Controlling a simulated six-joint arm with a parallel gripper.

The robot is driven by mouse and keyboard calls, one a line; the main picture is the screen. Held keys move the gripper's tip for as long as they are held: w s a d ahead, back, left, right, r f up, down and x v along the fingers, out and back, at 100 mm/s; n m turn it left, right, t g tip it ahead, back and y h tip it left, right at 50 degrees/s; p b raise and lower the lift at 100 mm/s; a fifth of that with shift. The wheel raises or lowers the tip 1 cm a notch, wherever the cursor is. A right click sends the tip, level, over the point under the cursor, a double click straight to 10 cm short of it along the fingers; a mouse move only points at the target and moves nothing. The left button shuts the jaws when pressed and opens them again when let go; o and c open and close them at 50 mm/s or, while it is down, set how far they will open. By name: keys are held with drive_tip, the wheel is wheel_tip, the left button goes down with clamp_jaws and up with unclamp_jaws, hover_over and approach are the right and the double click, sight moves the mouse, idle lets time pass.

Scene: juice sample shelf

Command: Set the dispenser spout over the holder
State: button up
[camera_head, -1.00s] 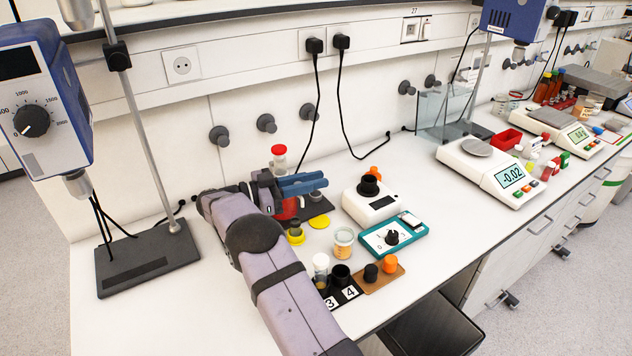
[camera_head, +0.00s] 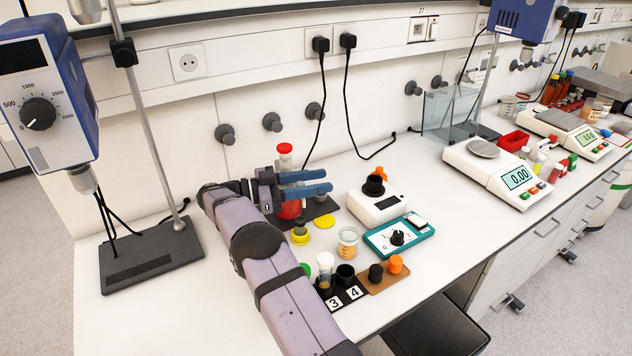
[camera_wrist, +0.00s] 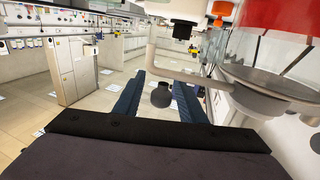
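The dispenser, with a red cap (camera_head: 285,149) and a red lower part (camera_head: 289,210), stands on a dark plate (camera_head: 325,206) by the wall. In the wrist view, I see its clear body and a grey bent spout tube (camera_wrist: 152,62) that ends near a round dark knob (camera_wrist: 160,95). My gripper (camera_head: 328,181) has two blue fingers, spaced apart in front of the dispenser. In the wrist view, the knob appears between the fingers; contact is not clear. A small jar with a yellow base (camera_head: 300,234) stands below the gripper. I cannot tell which item is the holder.
A black rack marked 3 and 4 (camera_head: 345,297) holds a white-capped vial (camera_head: 325,262). A tan block (camera_head: 388,280), amber cup (camera_head: 347,243), teal tray (camera_head: 398,238) and white device (camera_head: 376,207) stand to the right. A stirrer stand (camera_head: 150,255) is left.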

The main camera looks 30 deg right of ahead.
sight(297, 183)
drive_tip(key=shift+b+v, duration=0.95)
drive_tip(key=shift+v, duration=1.4)
drive_tip(key=shift+b+v, duration=0.3)
drive_tip(key=shift+v, duration=0.95)
